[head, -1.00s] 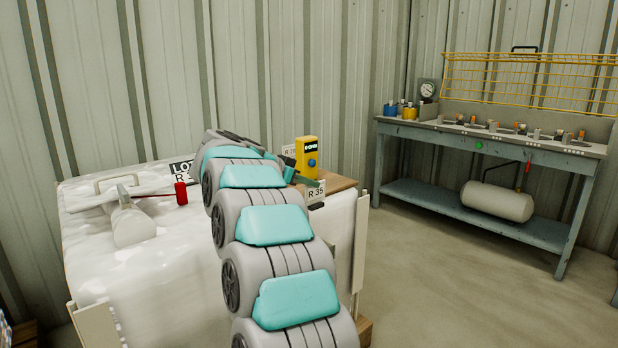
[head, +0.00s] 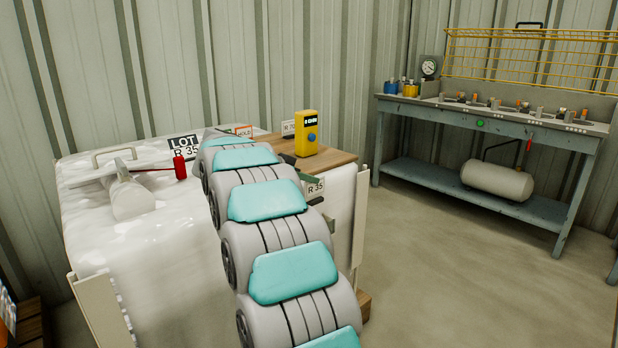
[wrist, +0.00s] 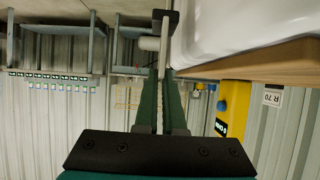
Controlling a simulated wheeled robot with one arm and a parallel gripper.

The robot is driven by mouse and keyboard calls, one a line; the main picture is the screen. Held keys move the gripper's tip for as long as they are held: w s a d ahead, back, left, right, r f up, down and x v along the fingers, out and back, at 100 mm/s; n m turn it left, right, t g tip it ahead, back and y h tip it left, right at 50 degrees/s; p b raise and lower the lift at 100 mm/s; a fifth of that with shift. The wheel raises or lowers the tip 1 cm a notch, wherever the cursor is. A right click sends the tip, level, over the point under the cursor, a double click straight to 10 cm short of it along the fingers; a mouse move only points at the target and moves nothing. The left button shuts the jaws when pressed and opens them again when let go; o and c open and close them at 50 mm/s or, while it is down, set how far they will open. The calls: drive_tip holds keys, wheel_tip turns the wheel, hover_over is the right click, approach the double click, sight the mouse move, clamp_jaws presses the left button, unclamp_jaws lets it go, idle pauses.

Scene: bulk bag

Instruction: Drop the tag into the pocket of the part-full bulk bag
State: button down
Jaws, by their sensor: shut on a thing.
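My gripper (wrist: 163,82) is shut on the tag, a small white card marked R 35 (head: 315,187). In the head view it holds the tag at the near right side of the white bulk bag (head: 130,235), below the edge of the wooden board. In the wrist view the tag is nearly edge-on between the green fingers, and the bag's white surface (wrist: 245,25) lies to the upper right. A black and white LOT R 35 sign (head: 184,146) stands at the bag's back. My arm hides part of the bag. I cannot make out the pocket.
A wooden board (head: 335,158) carries a yellow device (head: 307,134) and an R 70 label (head: 289,127). An orange-edged HOLD card (head: 244,132) shows behind my arm. A workbench (head: 490,118) stands right; floor between is clear.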

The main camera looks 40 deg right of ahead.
drive_tip(key=shift+f, duration=0.25)
drive_tip(key=c, duration=0.9)
unclamp_jaws()
drive_tip(key=shift+c, duration=0.2)
drive_tip(key=v, duration=0.7)
drive_tip(key=shift+a+r, duration=0.2)
drive_tip(key=shift+a, duration=0.15)
